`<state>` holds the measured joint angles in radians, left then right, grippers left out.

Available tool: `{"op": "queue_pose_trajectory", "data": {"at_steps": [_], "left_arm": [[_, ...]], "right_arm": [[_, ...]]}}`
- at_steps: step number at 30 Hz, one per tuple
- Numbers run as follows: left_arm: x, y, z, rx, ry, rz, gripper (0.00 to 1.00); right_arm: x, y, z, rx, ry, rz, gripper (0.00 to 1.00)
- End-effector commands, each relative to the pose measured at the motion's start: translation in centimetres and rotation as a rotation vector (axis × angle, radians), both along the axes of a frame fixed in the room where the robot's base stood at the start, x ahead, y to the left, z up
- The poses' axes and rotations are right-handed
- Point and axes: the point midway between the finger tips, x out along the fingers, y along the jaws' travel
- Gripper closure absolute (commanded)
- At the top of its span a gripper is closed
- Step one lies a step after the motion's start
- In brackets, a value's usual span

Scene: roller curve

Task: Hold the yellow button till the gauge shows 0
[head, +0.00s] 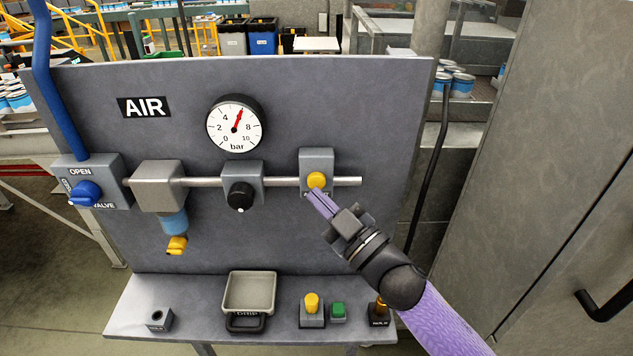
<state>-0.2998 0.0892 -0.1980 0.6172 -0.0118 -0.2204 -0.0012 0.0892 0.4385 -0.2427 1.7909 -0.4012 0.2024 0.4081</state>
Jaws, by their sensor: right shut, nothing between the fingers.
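The yellow button (316,180) sits on a grey box (317,159) at the right end of the pipe on the panel. My right gripper (313,195) is shut and empty, its purple fingertips just below the button and over part of the box's label. I cannot tell whether they touch the button. The round white gauge (235,124) is marked in bar from 0 to 10. Its red needle points up and slightly right, around 6, where the number is covered. My left gripper is not in view.
A blue valve knob (85,194) and a black knob (241,196) are on the panel. The shelf below holds a grey drip tray (249,292), a second yellow button (311,303) and a green block (338,310). A grey cabinet (570,170) stands at right.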

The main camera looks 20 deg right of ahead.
Motion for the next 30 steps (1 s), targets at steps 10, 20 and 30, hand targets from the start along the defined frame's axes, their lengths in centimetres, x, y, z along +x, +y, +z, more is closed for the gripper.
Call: {"op": "queue_pose_trajectory", "data": {"at_steps": [10,20,30], "left_arm": [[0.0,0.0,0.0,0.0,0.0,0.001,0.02],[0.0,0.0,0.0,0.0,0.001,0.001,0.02],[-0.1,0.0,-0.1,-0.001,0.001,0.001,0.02]], "right_arm": [[0.7,-0.2,0.0,-0.001,0.0,-0.001,1.0],[0.8,-0.2,0.0,0.0,0.0,0.0,1.0],[1.2,-0.3,0.0,0.0,0.0,0.0,1.0]]}}
